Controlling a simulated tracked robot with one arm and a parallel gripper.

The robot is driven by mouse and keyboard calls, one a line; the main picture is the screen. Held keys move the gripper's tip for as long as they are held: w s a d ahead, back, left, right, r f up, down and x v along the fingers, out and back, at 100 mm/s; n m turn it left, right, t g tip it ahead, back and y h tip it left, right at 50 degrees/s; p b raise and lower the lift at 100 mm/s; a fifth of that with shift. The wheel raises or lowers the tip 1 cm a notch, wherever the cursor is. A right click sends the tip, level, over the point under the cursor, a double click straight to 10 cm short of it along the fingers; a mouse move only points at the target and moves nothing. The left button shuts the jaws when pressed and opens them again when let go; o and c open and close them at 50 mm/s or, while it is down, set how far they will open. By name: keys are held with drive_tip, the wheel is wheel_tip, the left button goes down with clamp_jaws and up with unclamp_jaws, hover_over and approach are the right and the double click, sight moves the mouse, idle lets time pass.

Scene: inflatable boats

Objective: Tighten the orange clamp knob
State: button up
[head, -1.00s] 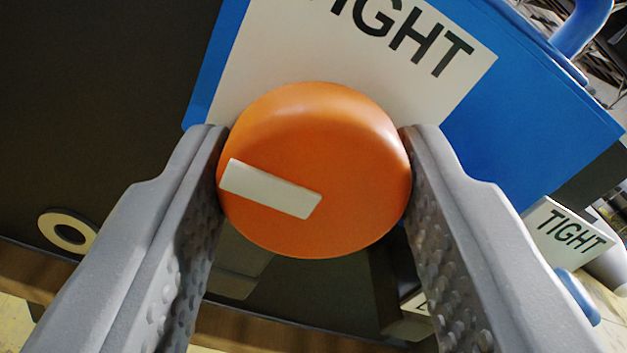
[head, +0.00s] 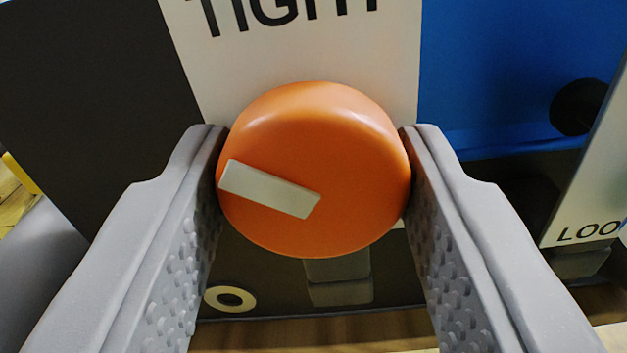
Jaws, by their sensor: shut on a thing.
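The orange clamp knob (head: 330,140) is a round disc with a white pointer bar (head: 270,188) on its face, in the middle of the head view. The bar runs from the knob's left edge down toward its lower middle. My gripper (head: 314,165) is shut on the knob, one grey finger at its left side and one at its right. Behind and above the knob is a white label (head: 290,60) reading "TIGHT", its top cut off by the frame. The knob hides the label's lower part.
A second white label (head: 590,200) with "LOO" visible stands at the right edge. A black round knob (head: 578,106) is at the upper right before a blue surface (head: 480,60). A pale ring (head: 230,299) sits on the dark panel below. A dark surface (head: 80,90) fills the upper left.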

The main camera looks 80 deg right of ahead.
drive_tip(key=shift+f+m, duration=0.25)
drive_tip(key=shift+m, duration=0.15)
drive_tip(key=m, duration=0.7)
drive_tip(key=o, duration=1.2)
drive_tip(key=shift+c, duration=0.2)
drive_tip(key=shift+r, duration=0.1)
drive_tip(key=shift+a, duration=0.1)
drive_tip(key=a, duration=0.7)
drive_tip(key=shift+a, duration=0.4)
